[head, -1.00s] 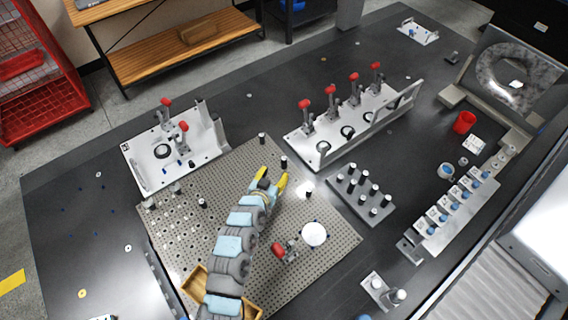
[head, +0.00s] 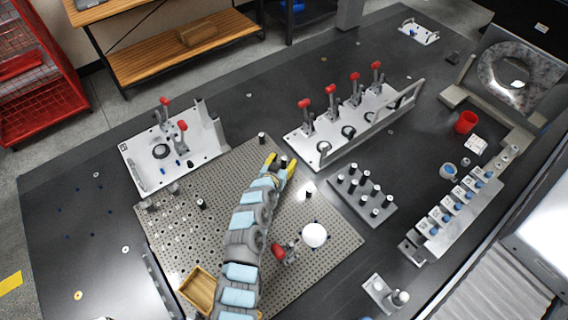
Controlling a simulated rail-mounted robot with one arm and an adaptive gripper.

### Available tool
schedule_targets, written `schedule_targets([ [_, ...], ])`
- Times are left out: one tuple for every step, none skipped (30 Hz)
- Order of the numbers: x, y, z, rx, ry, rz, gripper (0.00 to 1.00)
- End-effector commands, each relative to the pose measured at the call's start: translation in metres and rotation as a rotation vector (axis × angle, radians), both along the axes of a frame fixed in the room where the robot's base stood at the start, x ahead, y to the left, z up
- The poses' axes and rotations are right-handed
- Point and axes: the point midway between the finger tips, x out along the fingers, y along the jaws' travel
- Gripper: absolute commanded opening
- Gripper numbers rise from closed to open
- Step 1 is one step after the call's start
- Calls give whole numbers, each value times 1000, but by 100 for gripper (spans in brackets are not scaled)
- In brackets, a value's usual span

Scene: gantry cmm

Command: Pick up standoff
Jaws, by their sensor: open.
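A small dark standoff with a light top (head: 284,161) stands upright on the perforated plate (head: 232,165) near its far right edge. My gripper (head: 281,163) is open, with its yellow fingertips on either side of this standoff. I cannot tell whether either finger touches it. Similar standoffs stand on the plate: one farther back (head: 262,138), one to the right (head: 308,194) and one to the left (head: 200,204). My arm hides part of the plate's middle.
A grey block with several pegs (head: 360,196) lies right of the plate. A fixture with red-handled clamps (head: 330,140) is behind it, and another clamp fixture (head: 160,160) is at the left.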

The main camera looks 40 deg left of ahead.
Motion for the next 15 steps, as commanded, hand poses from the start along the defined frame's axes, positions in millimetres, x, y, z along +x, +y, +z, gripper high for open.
schedule_targets([
  [3,1,-2,-1,-1,-1,54],
  [4,1,-2,0,-1,-1,54],
  [6,2,-3,0,-1,-1,54],
  [6,2,-3,0,-1,-1,54],
  [7,2,-3,0,-1,-1,54],
  [7,2,-3,0,0,-1,54],
  [7,2,-3,0,-1,-1,54],
  [7,2,-3,0,-1,-1,54],
  [7,2,-3,0,0,-1,54],
  [7,2,-3,0,0,-1,54],
  [7,2,-3,0,0,-1,54],
  [7,2,-3,0,0,-1,54],
  [7,2,-3,0,0,-1,48],
  [7,2,-3,0,0,-1,40],
  [7,2,-3,0,0,-1,28],
])
